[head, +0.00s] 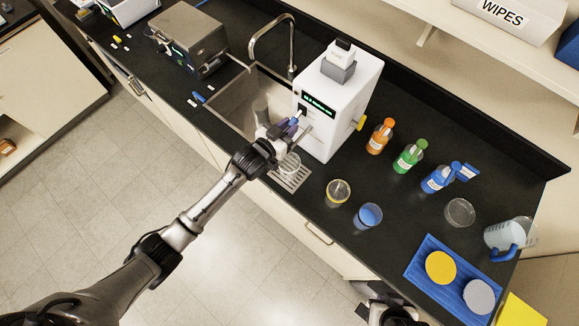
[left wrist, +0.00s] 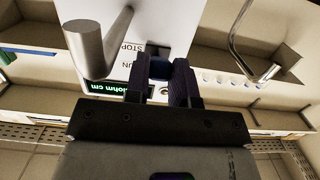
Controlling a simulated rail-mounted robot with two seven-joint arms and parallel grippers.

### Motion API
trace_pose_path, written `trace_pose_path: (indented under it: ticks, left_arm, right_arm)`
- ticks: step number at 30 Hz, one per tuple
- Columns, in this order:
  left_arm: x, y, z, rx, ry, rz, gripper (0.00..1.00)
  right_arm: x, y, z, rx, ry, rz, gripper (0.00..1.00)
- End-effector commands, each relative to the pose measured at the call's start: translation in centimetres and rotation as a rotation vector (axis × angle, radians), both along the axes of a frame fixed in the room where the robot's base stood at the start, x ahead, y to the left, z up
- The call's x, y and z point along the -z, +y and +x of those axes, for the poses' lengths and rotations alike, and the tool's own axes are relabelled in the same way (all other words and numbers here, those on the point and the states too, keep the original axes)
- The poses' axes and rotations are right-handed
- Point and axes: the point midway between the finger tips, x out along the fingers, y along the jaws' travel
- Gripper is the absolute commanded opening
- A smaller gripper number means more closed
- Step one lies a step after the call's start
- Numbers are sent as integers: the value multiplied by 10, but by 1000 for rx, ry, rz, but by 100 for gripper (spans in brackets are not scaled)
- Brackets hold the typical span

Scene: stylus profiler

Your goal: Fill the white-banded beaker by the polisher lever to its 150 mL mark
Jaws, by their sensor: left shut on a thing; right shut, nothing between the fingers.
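The white polisher (head: 345,105) stands on the counter beside the sink. My left gripper (head: 294,126) is at its front, shut on the blue lever, which shows between the fingers in the left wrist view (left wrist: 160,68), next to the STOP and RUN labels. A clear beaker (head: 290,164) stands on the drip grate (head: 291,180) below, partly hidden by my left gripper. Its band, mark and water level are too small to read. My right gripper (head: 372,289) is low in the head view, by the counter's front edge; its fingers are hard to make out.
A yellow-banded beaker (head: 338,192), a blue beaker (head: 368,216) and a clear dish-like vessel (head: 460,212) stand right of the polisher. Orange (head: 379,138), green (head: 410,156) and blue (head: 438,178) bottles stand behind. A pitcher (head: 506,236) and blue tray (head: 425,272) are at right.

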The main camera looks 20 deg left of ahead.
Motion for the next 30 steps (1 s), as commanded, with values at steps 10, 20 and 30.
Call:
trace_pose_path:
  ticks: [10, 20, 30]
  left_arm:
    - [-14, 1, -1, 2, 139, 60, 0]
    - [-41, 0, 0, 1, 492, 204, 0]
    - [-36, 1, -1, 0, 484, 198, 0]
  right_arm:
    - [0, -2, 0, -5, 1, -7, 0]
    - [0, -3, -1, -7, 2, -10, 0]
    - [0, -1, 0, -3, 1, -4, 0]
